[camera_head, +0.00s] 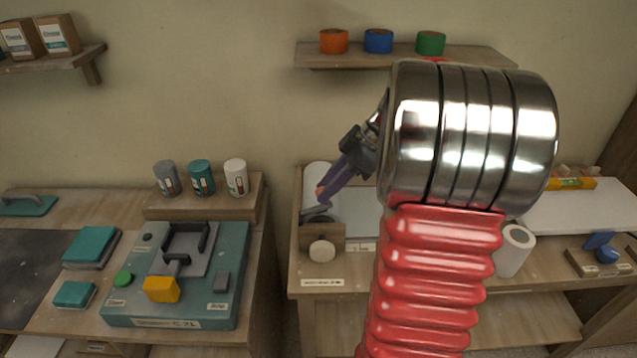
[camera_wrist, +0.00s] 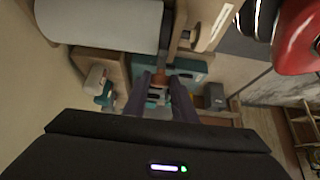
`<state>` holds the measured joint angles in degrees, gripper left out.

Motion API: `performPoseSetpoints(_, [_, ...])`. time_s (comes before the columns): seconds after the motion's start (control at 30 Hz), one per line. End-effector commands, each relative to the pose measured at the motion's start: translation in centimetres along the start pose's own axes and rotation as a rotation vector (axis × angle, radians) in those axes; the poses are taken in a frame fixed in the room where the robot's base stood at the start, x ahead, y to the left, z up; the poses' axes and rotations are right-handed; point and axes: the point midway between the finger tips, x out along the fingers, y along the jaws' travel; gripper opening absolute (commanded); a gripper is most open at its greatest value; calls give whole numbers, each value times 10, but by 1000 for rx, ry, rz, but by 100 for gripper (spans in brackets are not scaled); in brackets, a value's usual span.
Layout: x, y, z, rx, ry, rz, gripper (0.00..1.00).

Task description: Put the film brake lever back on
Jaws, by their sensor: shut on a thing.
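My gripper (camera_head: 323,193) has purple fingers and reaches down at the near end of the white film roll (camera_head: 318,178). In the wrist view its fingers (camera_wrist: 160,88) are shut on a small piece with an orange-brown part, which I take to be the film brake lever (camera_wrist: 158,84). Most of the lever is hidden by the fingers. The wooden film stand (camera_head: 337,232) carries a round pale knob (camera_head: 322,249) on its front. In the wrist view the roll (camera_wrist: 100,22) fills the upper left, beside a wooden upright (camera_wrist: 179,28). I cannot tell whether the lever touches the stand.
My arm covers much of the right bench. A teal machine (camera_head: 230,290) with a yellow block (camera_head: 161,289) stands on the left bench, across a gap. Several cups (camera_head: 201,178) stand on a riser behind it. A paper roll (camera_head: 515,250) is right of my arm.

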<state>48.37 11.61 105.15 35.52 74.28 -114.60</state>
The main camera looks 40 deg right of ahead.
Motion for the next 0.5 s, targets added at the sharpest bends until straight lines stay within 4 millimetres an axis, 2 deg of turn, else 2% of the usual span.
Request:
performPoseSetpoints(0.1, [0,0,15,7,94,2,0])
performPoseSetpoints(0.4, [6,1,39,4,319,3,0])
performPoseSetpoints(0.5, [7,1,43,1,317,4,0])
